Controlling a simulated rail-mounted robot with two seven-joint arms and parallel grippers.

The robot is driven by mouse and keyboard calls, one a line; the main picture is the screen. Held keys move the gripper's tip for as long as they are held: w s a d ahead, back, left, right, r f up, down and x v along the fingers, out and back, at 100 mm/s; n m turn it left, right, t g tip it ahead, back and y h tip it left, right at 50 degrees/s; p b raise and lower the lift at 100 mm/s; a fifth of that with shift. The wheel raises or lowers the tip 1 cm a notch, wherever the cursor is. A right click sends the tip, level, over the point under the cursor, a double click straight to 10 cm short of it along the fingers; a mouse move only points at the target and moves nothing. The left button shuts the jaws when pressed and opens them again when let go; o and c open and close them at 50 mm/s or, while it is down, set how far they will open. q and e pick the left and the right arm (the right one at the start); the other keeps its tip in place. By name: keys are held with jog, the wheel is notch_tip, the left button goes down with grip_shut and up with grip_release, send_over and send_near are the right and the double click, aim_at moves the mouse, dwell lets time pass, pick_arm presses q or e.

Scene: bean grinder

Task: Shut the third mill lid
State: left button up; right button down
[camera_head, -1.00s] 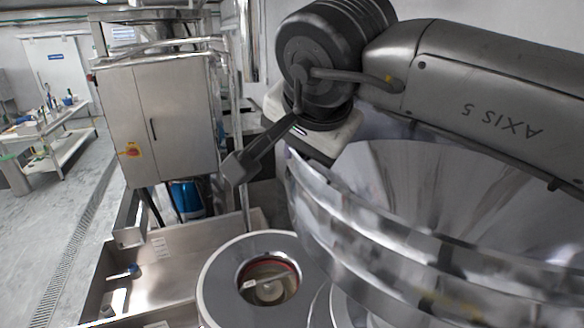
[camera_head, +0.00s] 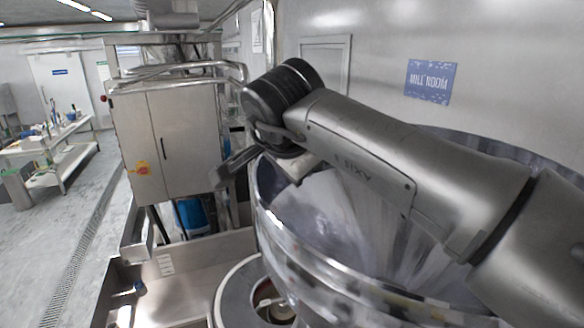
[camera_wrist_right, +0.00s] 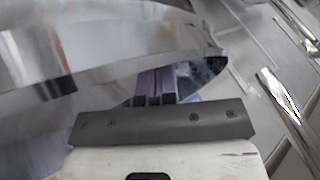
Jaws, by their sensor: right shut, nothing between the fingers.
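A large shiny steel bowl-shaped part (camera_head: 300,225) fills the lower right of the head view; I cannot tell for sure whether it is the third mill's lid. Below it, partly hidden, is a round pale-rimmed mill top (camera_head: 232,290) with a round opening. My right arm reaches across the bowl from the right. My right gripper (camera_head: 220,178) is shut and empty, just beyond the bowl's left rim. In the right wrist view the gripper fingers (camera_wrist_right: 155,85) show in front of a curved reflective steel surface (camera_wrist_right: 60,70); contact cannot be told. My left gripper is out of view.
A steel control cabinet (camera_head: 168,145) stands behind, with a blue container (camera_head: 193,215) below it. A steel basin (camera_head: 185,275) lies left of the mill. The floor at left is open, with a bench (camera_head: 55,150) farther back. A wall stands behind the bowl.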

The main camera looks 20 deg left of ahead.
dwell(0.3)
jog(key=s+d+r, duration=0.4)
jog(key=r, duration=0.4)
jog(key=shift+s+d, duration=0.15)
